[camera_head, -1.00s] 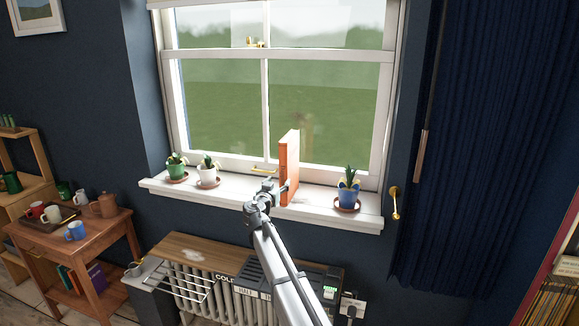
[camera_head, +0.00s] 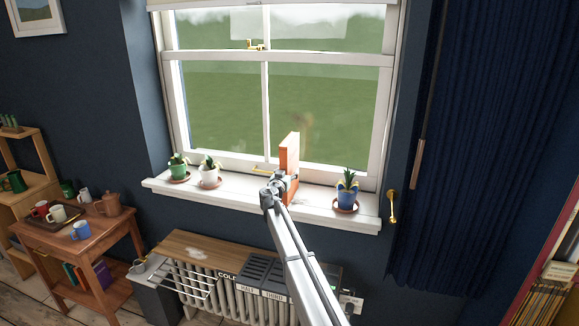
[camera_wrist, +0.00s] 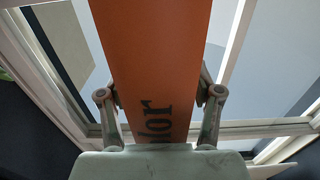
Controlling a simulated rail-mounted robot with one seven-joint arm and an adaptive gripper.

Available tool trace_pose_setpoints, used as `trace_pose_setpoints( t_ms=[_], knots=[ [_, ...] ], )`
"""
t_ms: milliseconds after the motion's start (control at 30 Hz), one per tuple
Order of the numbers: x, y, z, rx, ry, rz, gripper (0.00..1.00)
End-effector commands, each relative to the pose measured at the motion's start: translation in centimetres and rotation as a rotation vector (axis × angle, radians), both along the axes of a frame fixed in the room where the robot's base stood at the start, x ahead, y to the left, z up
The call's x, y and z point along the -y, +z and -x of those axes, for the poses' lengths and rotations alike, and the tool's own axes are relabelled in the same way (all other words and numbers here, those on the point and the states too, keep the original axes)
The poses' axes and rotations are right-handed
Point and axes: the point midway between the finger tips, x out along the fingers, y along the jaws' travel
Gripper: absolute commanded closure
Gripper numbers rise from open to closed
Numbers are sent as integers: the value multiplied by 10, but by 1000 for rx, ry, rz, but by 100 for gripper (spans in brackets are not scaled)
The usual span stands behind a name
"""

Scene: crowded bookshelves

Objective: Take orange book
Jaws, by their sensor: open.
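The orange book (camera_head: 290,152) stands upright on the white windowsill, in front of the window. My gripper (camera_head: 281,186) is at the book's lower part and hides some of it in the head view. In the wrist view the orange book (camera_wrist: 153,60) fills the middle, with dark lettering on its spine. The fingers of my gripper (camera_wrist: 158,108) are open, one on each side of the book. The left finger looks very close to the book's edge; I cannot tell whether either finger touches it.
On the windowsill (camera_head: 237,196), a blue pot plant (camera_head: 346,195) stands right of the book, and a white pot plant (camera_head: 209,173) and green pot plant (camera_head: 178,168) stand left. A radiator (camera_head: 230,290) is below. A dark curtain (camera_head: 475,150) hangs at the right.

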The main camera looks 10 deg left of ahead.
Motion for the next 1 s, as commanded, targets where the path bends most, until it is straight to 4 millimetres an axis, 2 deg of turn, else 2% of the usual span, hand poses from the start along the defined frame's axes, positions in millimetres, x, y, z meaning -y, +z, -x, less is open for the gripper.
trace_pose_setpoints(
  t_ms=[67,267,367,400,467,833,1000],
  knots=[
    [0,1,-5,0,0,0,35],
    [1,-1,-5,0,0,0,35],
    [1,-1,-5,0,0,0,67],
    [1,-1,-4,0,0,0,81],
    [1,0,-4,0,0,0,100],
    [1,3,-5,3,0,2,100],
    [1,12,-5,4,0,1,100]
  ],
)
